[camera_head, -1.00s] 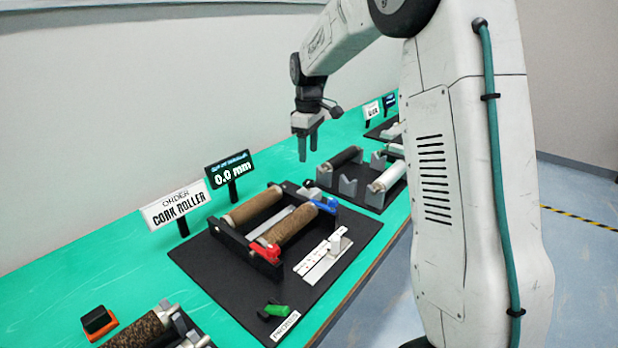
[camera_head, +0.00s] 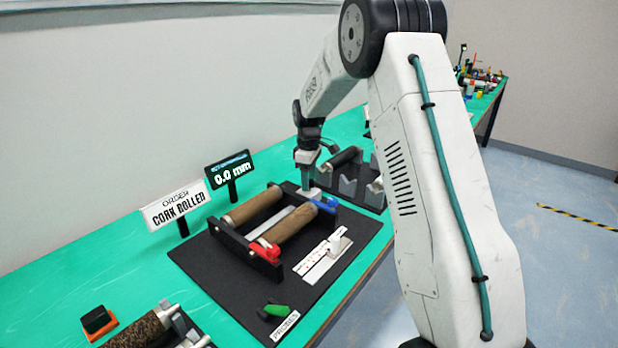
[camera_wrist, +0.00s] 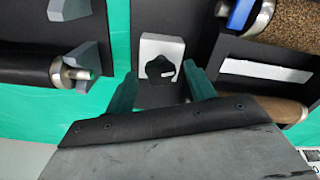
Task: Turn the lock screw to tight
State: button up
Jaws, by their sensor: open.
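The lock screw appears as a black lobed knob (camera_wrist: 160,70) with a small white mark, on a pale grey block (camera_wrist: 148,45) in the wrist view. In the head view the block (camera_head: 313,193) sits at the far end of the roller frame, mostly behind my fingers; the knob is hidden there. My gripper (camera_wrist: 159,72) is open, with one green finger on each side of the knob in the wrist view. In the head view my gripper (camera_head: 306,186) points down just over the block. I cannot tell whether the fingers touch the knob.
The roller frame (camera_head: 278,265) holds cork rollers (camera_head: 291,223), a red lever (camera_head: 264,250) and a blue lever (camera_head: 325,205). A display (camera_head: 229,170) reads 0.0 mm beside an order sign (camera_head: 175,205). A white slide gauge (camera_head: 318,262) lies in front. Another roller stand (camera_head: 348,188) is behind.

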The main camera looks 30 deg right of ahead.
jog(key=c, duration=1)
jog(key=shift+o, duration=0.2)
